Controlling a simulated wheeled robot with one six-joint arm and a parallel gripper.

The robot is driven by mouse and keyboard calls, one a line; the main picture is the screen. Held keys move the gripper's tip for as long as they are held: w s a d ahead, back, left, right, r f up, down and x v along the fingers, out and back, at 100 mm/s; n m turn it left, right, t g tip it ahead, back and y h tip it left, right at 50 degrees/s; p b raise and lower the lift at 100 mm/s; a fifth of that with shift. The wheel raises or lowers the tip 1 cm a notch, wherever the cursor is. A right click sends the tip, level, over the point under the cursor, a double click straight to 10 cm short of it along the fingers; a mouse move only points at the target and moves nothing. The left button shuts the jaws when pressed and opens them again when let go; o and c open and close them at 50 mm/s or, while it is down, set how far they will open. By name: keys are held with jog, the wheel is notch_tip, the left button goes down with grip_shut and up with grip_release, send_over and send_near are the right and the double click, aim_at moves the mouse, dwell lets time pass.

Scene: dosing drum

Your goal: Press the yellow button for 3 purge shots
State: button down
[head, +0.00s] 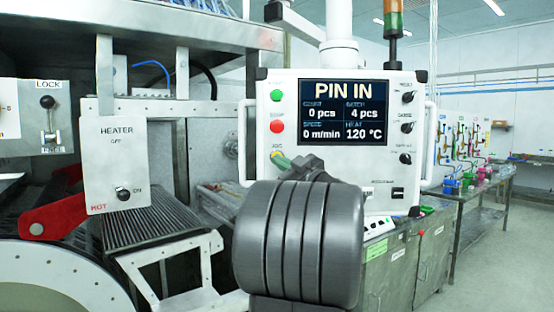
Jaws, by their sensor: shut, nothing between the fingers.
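The control panel (340,88) is a white box with a dark screen. The screen reads PIN IN, count 0 pcs, batch 4 pcs, speed 0 m/min and heat 120 °C. On its left side are a green button (276,95), a red button (277,126) and, below a label that looks like JOG, a yellowish-green spot (276,155) that appears to be the yellow button, partly hidden. My gripper (289,164) is shut and empty, with its tip at or very near this spot. I cannot tell whether it touches. My grey wrist hides the panel's lower part.
Several black knobs (406,128) line the panel's right side. At left stand a heater box (113,165) with a knob, a red lever (52,213) and a ridged conveyor (140,225). A metal cabinet (430,250) stands behind, with open floor at far right.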

jog(key=s, duration=0.5)
jog(key=shift+b, duration=0.4)
jog(key=shift+w, duration=0.15)
jog(key=shift+s+b, duration=1.05)
jog(key=shift+s, duration=1)
jog(key=shift+w, duration=0.1)
